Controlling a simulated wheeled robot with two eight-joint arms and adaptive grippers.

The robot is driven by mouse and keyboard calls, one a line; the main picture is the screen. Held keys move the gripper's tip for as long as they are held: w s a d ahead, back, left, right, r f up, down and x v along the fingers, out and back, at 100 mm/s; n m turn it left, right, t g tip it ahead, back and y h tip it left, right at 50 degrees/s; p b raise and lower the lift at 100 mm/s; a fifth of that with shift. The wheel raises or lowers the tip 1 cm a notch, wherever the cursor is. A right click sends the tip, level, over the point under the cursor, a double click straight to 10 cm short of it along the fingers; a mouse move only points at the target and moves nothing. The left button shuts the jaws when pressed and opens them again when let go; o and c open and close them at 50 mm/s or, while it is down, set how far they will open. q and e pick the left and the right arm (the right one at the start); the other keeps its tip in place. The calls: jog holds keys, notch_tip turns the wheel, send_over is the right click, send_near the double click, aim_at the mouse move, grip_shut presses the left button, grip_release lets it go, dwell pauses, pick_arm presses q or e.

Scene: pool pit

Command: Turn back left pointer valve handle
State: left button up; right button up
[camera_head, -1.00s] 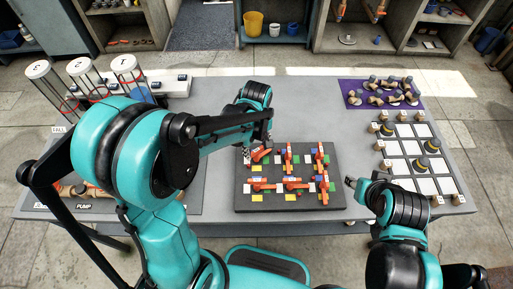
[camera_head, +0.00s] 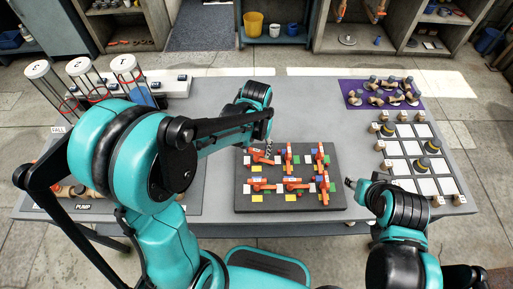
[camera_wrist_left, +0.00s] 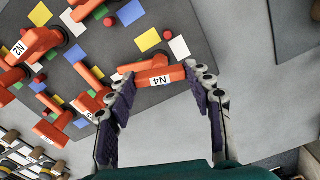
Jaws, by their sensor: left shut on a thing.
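The back left pointer valve handle (camera_head: 260,158) is orange and sits at the far left of the dark board (camera_head: 295,203). It lies roughly sideways across the board. In the left wrist view the handle (camera_wrist_left: 158,78), labelled N4, lies between the two finger pads of my left gripper (camera_wrist_left: 163,74). In the head view my left gripper (camera_head: 269,146) reaches down at the handle's far side, and its fingers are partly hidden. My right gripper (camera_head: 350,184) hangs beside the board's right edge, away from the handles; its jaw opening is too small to tell.
Several other orange handles, such as the back middle one (camera_head: 287,157), stand close by on the board among coloured squares. A purple mat (camera_head: 349,88) with knobbed pieces and a white grid lie to the right. Clear tubes (camera_head: 84,78) stand at the left. Grey tabletop behind the board is free.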

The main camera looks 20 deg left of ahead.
aim_at(256, 150)
pick_arm(q)
jog(key=m, duration=1.4)
jog(key=shift+m, duration=0.3)
dwell(0.4)
jog(key=o, duration=1.1)
jog(key=shift+o, duration=0.2)
notch_tip(256, 150, up, 12)
jog(key=shift+s, duration=0.1)
